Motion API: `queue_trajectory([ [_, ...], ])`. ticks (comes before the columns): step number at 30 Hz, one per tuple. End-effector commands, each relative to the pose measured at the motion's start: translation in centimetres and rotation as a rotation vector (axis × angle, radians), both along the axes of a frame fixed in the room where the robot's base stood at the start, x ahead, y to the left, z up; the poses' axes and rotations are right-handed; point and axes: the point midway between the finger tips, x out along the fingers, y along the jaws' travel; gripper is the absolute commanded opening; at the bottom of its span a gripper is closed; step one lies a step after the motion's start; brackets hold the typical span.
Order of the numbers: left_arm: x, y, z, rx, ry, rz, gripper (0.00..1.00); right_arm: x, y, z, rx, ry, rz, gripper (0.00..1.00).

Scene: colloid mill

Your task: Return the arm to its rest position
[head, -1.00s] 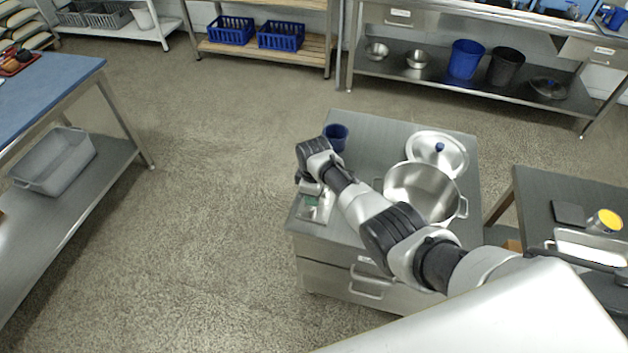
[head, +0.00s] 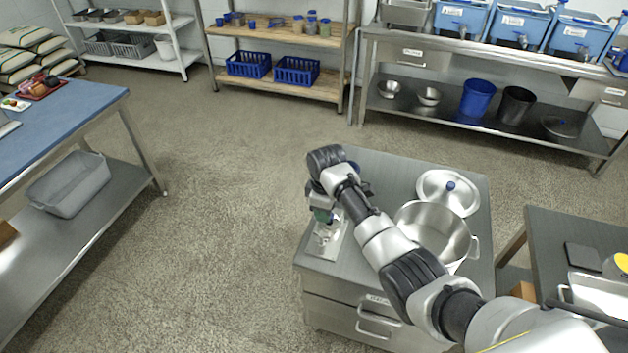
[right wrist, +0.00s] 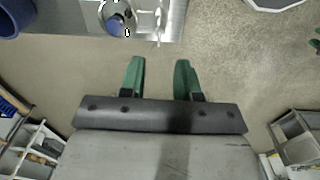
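My right arm reaches over the steel drawer cabinet (head: 385,165) in the head view. Its gripper (head: 322,215) has green fingers and hangs above the front left corner of the cabinet top, over a small steel plate with a fitting (head: 326,242). In the right wrist view the gripper (right wrist: 159,78) is open, with two separated green fingers and bare floor showing between them. The steel plate also shows there at the top (right wrist: 168,18), apart from the fingers. My left gripper is not in view.
A large steel pot (head: 432,228) and its lid (head: 448,193) stand on the cabinet's right side. A blue cup (right wrist: 8,20) is mostly hidden by my arm in the head view. A blue-topped table (head: 60,120) is left; open floor lies between.

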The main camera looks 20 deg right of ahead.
Motion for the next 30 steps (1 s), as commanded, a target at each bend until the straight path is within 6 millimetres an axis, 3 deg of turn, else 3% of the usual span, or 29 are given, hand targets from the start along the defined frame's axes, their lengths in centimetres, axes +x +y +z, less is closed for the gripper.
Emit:
queue_trajectory([
  [7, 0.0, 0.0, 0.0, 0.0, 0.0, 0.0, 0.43, -0.6, 0.0, -0.5, 0.002, -0.004, -0.013, 0.32],
  [11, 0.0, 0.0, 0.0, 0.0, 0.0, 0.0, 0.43, -3.6, 0.2, -2.4, 0.013, -0.026, -0.075, 0.32],
  [15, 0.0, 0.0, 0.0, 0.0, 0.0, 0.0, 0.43, -9.2, 0.1, -4.3, 0.033, -0.073, -0.202, 0.32],
  [19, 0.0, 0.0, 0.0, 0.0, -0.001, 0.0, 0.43, -15.1, -0.3, -4.7, 0.056, -0.122, -0.337, 0.32],
  [24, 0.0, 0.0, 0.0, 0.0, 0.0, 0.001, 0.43, -22.4, -1.1, -3.2, 0.083, -0.18, -0.505, 0.32],
  [30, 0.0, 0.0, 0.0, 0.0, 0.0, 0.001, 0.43, -27.6, -1.7, -0.8, 0.108, -0.225, -0.63, 0.32],
])
